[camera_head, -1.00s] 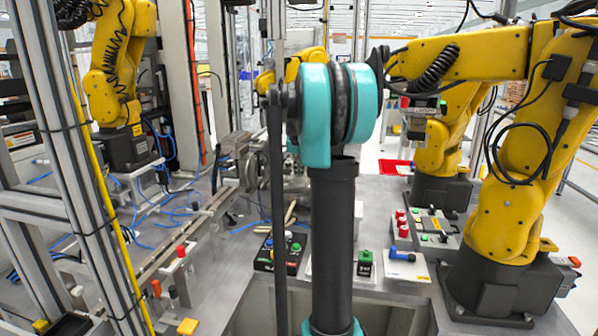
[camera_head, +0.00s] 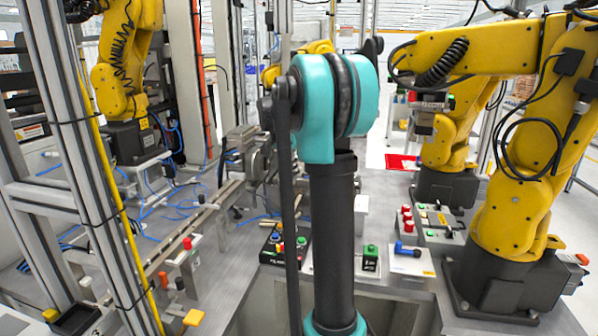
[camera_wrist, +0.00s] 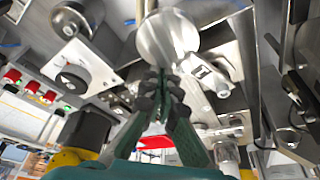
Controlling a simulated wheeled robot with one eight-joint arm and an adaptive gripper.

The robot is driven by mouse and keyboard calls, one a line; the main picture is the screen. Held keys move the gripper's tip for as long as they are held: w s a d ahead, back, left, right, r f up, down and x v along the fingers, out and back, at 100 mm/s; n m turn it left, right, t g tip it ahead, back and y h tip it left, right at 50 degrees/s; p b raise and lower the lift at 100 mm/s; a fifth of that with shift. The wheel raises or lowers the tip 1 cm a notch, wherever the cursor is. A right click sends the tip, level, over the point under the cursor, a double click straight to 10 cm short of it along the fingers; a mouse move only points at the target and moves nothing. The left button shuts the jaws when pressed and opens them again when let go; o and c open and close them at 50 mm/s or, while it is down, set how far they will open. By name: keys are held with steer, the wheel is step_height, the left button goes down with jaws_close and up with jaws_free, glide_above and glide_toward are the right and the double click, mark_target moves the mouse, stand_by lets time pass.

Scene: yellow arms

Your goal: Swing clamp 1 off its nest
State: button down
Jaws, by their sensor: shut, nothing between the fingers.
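In the wrist view, my gripper (camera_wrist: 160,82) is shut and empty, with its dark fingertips together. A shiny rounded metal part (camera_wrist: 168,36) lies directly beyond the fingertips; I cannot tell whether they touch it. Beside it is a metal plate (camera_wrist: 212,78) with a small white label whose dark mark may be a 1. I cannot tell for certain which part is clamp 1 or its nest. In the head view, my own arm blocks the centre and the gripper is hidden.
Yellow robot arms stand at right (camera_head: 510,180) and left (camera_head: 125,75). A black button box (camera_head: 283,245), a green-button box (camera_head: 371,258) and a blue-handled fixture (camera_head: 408,258) sit on the grey table. A rail with coloured knobs runs along the left. A red tray (camera_head: 402,162) lies behind.

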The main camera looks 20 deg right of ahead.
mark_target(287, 178)
steer(key=a+m, duration=0.1)
steer(key=m, duration=0.1)
steer(key=a+m+g, duration=0.1)
steer(key=m, duration=0.1)
steer(key=shift+a, duration=0.3)
steer(key=shift+w+a, duration=0.1)
steer(key=shift+a, duration=0.45)
steer(key=shift+d, duration=0.5)
steer(key=d, duration=0.2)
steer(key=shift+s+d+r, duration=0.1)
steer(key=shift+s+d, duration=0.25)
steer(key=v, duration=1)
steer(key=shift+w+d, duration=0.2)
steer(key=shift+w, duration=0.05)
